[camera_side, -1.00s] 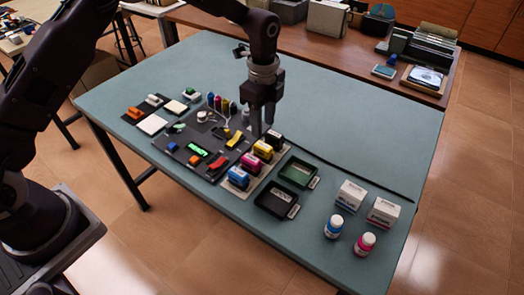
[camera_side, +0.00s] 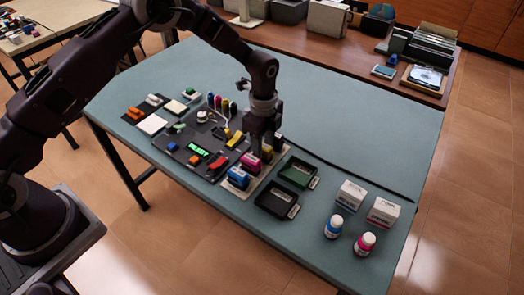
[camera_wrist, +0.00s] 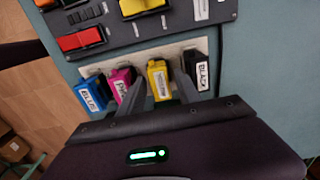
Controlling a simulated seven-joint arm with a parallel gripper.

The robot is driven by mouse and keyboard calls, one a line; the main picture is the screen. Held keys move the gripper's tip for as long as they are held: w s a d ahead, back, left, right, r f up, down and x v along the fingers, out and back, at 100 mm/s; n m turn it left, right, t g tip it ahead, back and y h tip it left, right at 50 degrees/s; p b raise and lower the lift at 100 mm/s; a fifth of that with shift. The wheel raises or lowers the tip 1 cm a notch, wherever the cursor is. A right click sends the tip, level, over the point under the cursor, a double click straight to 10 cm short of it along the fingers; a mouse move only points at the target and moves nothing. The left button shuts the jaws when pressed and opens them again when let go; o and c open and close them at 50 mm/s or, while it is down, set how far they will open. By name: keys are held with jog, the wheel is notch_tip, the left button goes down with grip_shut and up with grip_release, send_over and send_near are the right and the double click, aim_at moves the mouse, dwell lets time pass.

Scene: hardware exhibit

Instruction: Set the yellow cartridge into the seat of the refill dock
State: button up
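The yellow cartridge (camera_wrist: 159,84) stands upright in a row on a pale holder (camera_wrist: 205,47). The pink cartridge (camera_wrist: 122,84) is to its left in the wrist view and the black one (camera_wrist: 197,68) to its right. My gripper (camera_wrist: 161,80) is low over the row, its fingers open on either side of the yellow cartridge. I cannot tell whether they touch it. In the side view my gripper (camera_side: 262,146) mostly hides the yellow and black cartridges. A dark panel (camera_side: 172,157) beside the row seems to be the refill dock; I cannot make out its seat.
The blue cartridge (camera_wrist: 92,93) ends the row. A green-rimmed tray (camera_side: 298,171) and a black tray (camera_side: 277,200) lie to the right. White boxes (camera_side: 351,194) and small bottles (camera_side: 333,226) stand farther right. The far side of the table is clear.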

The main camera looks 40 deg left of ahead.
jog(key=shift+c, duration=0.2)
grip_shut()
jog(key=shift+r, duration=3.25)
jog(key=shift+c, duration=2.1)
grip_release()
grip_shut()
jog(key=a+r, duration=0.1)
jog(key=a, duration=1.5)
jog(key=shift+w+f, duration=0.15)
jog(key=shift+f, duration=1.3)
jog(key=shift+w+f, duration=0.1)
jog(key=shift+f, duration=1.35)
